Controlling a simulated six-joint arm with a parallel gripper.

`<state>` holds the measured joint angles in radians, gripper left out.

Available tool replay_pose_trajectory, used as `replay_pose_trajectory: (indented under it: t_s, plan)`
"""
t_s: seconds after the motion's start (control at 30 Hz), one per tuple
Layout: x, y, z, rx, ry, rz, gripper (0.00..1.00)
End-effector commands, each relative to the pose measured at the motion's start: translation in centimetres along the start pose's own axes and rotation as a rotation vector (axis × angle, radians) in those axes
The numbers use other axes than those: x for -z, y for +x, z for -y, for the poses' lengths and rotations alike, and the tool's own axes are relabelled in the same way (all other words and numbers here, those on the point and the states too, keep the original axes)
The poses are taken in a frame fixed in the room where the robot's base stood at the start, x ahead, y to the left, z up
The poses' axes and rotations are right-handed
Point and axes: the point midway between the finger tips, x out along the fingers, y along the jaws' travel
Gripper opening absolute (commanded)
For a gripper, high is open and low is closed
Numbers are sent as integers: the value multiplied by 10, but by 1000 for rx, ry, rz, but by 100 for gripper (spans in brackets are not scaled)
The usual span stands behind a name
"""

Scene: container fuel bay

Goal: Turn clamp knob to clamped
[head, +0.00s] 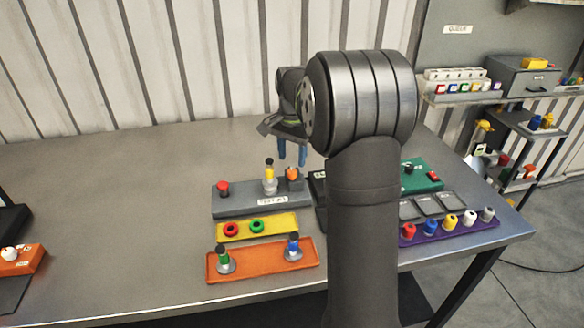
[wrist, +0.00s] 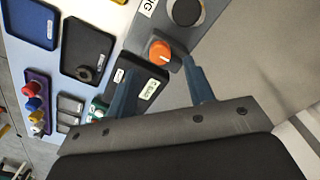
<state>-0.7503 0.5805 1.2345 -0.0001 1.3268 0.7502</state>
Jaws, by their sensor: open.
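The orange clamp knob (head: 292,173) sits on a dark block at the right end of a grey test jig (head: 240,204). Beside it on the jig stand a yellow-topped metal piece (head: 269,176) and a red button (head: 223,188). My gripper (head: 292,160) is open and points down, its two blue fingers just above the knob in the head view. In the wrist view the knob (wrist: 160,50) shows a pale line on its top and lies just beyond and between the fingertips (wrist: 159,67). I see no contact. I cannot read the knob's setting.
A yellow tray (head: 275,231) with red and green rings and an orange tray (head: 250,268) with two pieces lie in front. A dark labelled box (wrist: 150,88) stands close beside the knob. A purple rack (head: 470,231) is at right. The table's left middle is clear.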

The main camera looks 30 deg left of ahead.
Motion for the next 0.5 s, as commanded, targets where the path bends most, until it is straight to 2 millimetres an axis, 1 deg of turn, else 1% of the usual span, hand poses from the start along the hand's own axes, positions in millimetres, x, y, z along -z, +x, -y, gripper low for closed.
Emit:
replay_pose_trajectory:
  t_s: [0.03, 0.2, 0.33, 0.5]
  plan:
    - [0, 11, 0, -2, 0, 2, 48]
    - [0, 35, 0, -1, 0, 1, 48]
    - [0, 44, 0, 0, 0, 0, 48]
    - [0, 48, 0, 1, 0, -1, 48]
